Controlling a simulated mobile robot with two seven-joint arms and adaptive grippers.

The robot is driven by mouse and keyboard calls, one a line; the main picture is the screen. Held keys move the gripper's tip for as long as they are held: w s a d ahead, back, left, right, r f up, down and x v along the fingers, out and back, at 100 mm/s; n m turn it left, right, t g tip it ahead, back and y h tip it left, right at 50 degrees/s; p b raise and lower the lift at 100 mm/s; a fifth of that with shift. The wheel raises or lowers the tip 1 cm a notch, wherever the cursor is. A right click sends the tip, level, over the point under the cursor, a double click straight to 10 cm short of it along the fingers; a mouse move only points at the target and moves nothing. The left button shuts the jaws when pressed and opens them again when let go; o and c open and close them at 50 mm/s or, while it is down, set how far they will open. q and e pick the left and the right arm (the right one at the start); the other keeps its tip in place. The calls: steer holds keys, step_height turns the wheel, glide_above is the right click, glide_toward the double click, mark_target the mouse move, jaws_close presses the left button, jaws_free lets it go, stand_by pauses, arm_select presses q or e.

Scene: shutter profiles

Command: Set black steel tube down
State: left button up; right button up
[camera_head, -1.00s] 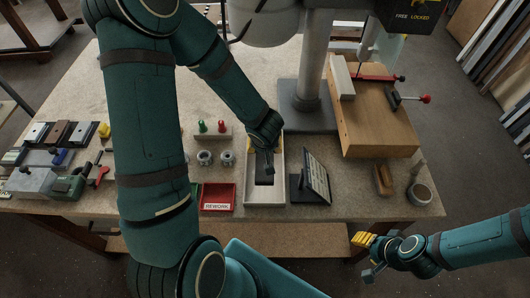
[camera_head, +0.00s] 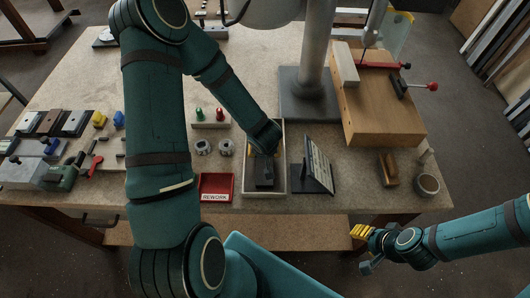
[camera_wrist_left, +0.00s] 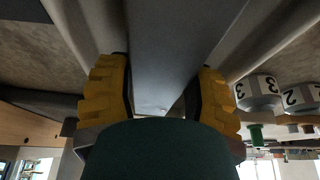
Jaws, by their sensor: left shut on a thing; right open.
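My left gripper (camera_head: 263,150) is over a pale, shallow open tray (camera_head: 248,186) near the front edge of the bench. The black steel tube (camera_head: 264,178) shows as a short dark shape below the gripper, within the tray's outline. In the left wrist view the tube (camera_wrist_left: 170,45) is a long dark grey bar between the yellow ribbed finger pads (camera_wrist_left: 163,85), which are shut on it. Whether the tube touches the tray floor I cannot tell. My right gripper (camera_head: 362,248) is open and empty, beyond the bench's front edge at lower right.
A red REWORK bin (camera_head: 215,187) stands left of the tray. A tilted dark screen (camera_head: 318,170) stands close on its right. Two numbered grey cylinders (camera_head: 203,147) and a stand with green and red pegs (camera_head: 210,122) are behind the bin. A grey column (camera_head: 312,60) rises behind.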

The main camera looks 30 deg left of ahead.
arm_select(q)
steer(key=shift+f, duration=0.1)
steer(key=o, duration=1)
steer(key=shift+s+d+r, duration=0.1)
steer(key=shift+r, duration=0.4)
steer(key=p+v, duration=0.3)
steer(key=v, duration=0.8)
steer(key=shift+p, duration=0.4)
steer(key=shift+s, duration=0.15)
